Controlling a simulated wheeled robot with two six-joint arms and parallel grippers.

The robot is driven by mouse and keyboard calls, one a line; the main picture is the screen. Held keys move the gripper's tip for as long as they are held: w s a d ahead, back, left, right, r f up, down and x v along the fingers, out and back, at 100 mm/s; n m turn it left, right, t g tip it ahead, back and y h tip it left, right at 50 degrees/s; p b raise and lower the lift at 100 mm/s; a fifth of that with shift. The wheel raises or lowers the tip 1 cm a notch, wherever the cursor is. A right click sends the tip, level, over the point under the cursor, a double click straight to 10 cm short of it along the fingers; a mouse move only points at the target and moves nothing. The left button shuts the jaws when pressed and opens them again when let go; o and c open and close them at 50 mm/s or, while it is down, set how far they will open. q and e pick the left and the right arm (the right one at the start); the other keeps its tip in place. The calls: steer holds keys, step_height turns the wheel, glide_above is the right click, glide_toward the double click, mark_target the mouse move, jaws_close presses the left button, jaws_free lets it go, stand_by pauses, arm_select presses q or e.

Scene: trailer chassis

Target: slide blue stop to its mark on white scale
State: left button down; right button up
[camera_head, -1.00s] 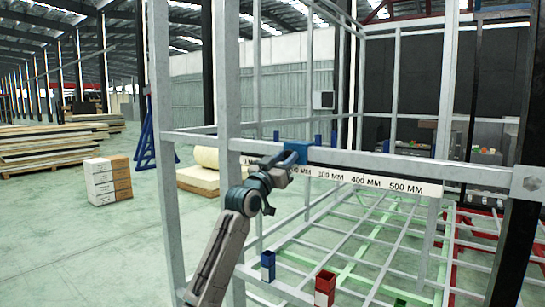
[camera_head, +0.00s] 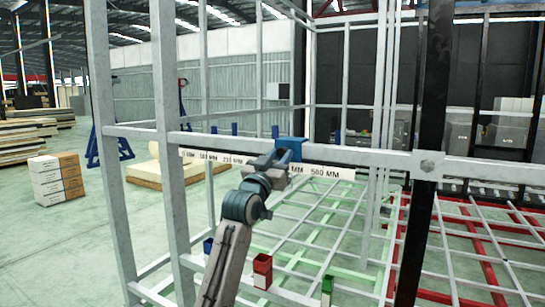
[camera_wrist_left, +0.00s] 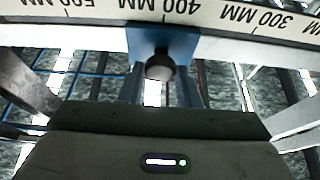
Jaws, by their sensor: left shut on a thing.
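The blue stop (camera_head: 290,146) sits on the grey horizontal rail (camera_head: 350,156). The white scale (camera_head: 325,173) runs along the rail with MM labels. My left gripper (camera_head: 275,163) is shut at the front of the stop and hides part of the scale. The left wrist view shows the blue stop (camera_wrist_left: 187,45) upside down beside the 400 MM label, with 500 MM to the left and 300 MM to the right. A dark round knob (camera_wrist_left: 160,65) on it lies at my left gripper (camera_wrist_left: 163,88). My right gripper is not in view.
Upright grey posts (camera_head: 172,130) and a dark column (camera_head: 424,150) stand around the rail. Below are blue (camera_head: 208,246), red (camera_head: 262,271) and green (camera_head: 327,290) blocks and a floor-level grid frame. Boxes (camera_head: 56,178) stand at the left.

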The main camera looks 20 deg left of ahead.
arm_select(q)
steer(key=c, duration=1.1)
jaws_free()
steer(key=shift+d, duration=0.1)
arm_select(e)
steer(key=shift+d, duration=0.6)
arm_select(q)
steer(key=b+v, duration=0.5)
steer(key=v, duration=0.5)
steer(key=shift+s+f, duration=0.1)
steer(key=shift+s, duration=0.25)
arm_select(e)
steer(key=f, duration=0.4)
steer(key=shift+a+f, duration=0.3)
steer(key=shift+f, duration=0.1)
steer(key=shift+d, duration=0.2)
